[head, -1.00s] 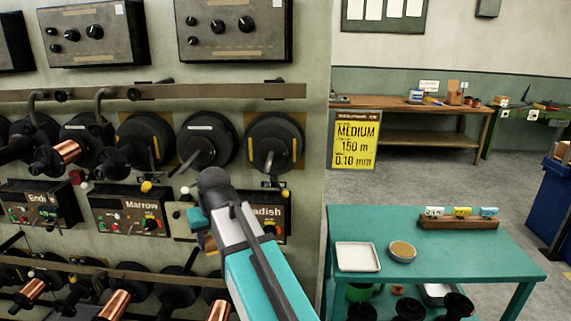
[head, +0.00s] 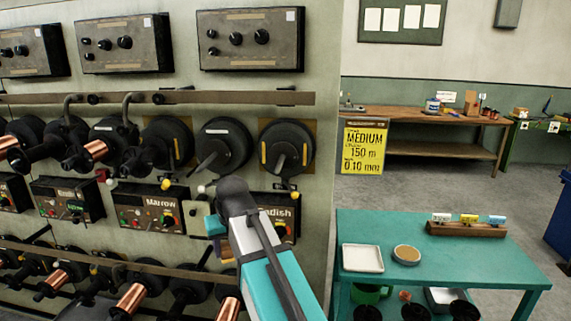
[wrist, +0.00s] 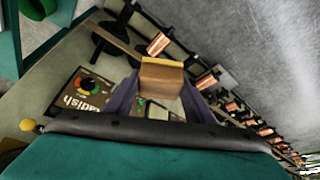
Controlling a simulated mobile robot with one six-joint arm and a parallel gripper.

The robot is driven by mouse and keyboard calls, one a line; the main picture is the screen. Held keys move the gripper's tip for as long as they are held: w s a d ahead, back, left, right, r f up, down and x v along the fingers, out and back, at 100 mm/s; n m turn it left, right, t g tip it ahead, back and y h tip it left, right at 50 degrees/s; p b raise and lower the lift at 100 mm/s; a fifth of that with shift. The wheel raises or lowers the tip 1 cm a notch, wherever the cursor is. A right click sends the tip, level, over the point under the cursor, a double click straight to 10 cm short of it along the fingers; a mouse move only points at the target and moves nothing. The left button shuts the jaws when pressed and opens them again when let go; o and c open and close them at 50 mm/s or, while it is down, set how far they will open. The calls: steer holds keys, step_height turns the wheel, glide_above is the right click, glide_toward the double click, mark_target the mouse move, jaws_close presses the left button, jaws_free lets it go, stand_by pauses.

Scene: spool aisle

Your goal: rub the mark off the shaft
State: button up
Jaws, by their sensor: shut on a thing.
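My gripper (wrist: 160,95) is shut on a brown block (wrist: 162,74) with a tan edge, held between two dark purple fingers in the wrist view. In the head view my arm hides most of the gripper, and the block shows only in part below it. Bare shafts stick out from dark round discs on the wall, one on the middle disc (head: 207,162) and one on the right disc (head: 279,161). The gripper is in front of the wall, below these discs. I cannot make out a mark on either shaft.
Control boxes labelled Marrow (head: 150,212) and, partly hidden, one ending in "dish" (head: 284,212) sit under the discs. Copper spools (head: 130,298) line a lower rail. A teal table (head: 480,272) with a white tray (head: 362,264) and a round dish (head: 406,254) stands right.

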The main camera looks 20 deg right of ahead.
steer(key=shift+d, duration=0.25)
steer(key=shift+s+f, duration=0.1)
steer(key=shift+s+f, duration=0.1)
steer(key=shift+f, duration=0.05)
steer(key=s+d+f, duration=0.1)
steer(key=s+f, duration=0.3)
steer(key=f, duration=0.2)
steer(key=shift+s+d, duration=0.15)
steer(key=shift+s, duration=0.2)
steer(key=shift+f, duration=0.1)
